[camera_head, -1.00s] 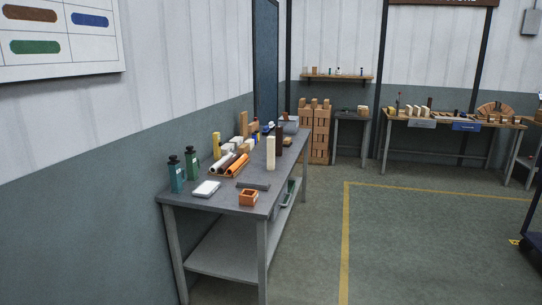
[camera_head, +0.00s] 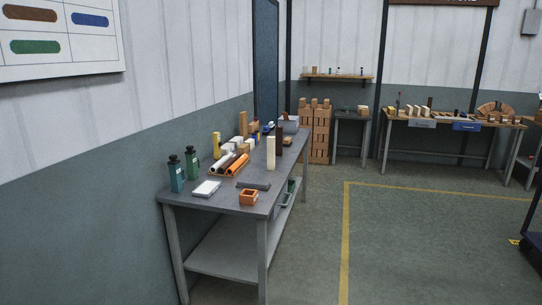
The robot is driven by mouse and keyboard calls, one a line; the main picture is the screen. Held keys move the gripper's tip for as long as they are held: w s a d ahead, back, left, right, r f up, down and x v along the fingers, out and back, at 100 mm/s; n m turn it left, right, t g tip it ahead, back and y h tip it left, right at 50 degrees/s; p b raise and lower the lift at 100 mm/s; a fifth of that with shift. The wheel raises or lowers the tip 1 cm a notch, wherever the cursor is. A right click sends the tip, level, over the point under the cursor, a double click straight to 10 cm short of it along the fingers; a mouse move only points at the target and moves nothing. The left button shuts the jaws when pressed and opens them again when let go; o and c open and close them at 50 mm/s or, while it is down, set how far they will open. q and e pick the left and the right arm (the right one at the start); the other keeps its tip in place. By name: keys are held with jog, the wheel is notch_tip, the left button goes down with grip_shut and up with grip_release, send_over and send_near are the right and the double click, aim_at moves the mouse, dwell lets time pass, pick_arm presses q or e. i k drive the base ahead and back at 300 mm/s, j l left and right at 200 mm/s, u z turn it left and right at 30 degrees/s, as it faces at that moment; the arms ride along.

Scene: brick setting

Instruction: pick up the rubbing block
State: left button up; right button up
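A flat dark grey block (camera_head: 253,185) lies on the near part of the grey workbench (camera_head: 222,200). It looks most like the rubbing block, but I cannot tell for certain at this size. Neither of my grippers shows in the head view.
Two bottles, teal (camera_head: 177,174) and green (camera_head: 192,163), stand at the bench's left edge. Rolls lie on an orange tray (camera_head: 238,165). An upright cream block (camera_head: 271,152) stands behind. Open floor (camera_head: 430,240) lies right of the bench.

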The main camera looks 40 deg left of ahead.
aim_at(287, 143)
jog(key=i+u, duration=0.4)
jog(key=i, duration=1.65)
jog(key=i+u, duration=0.1)
jog(key=i, duration=1.65)
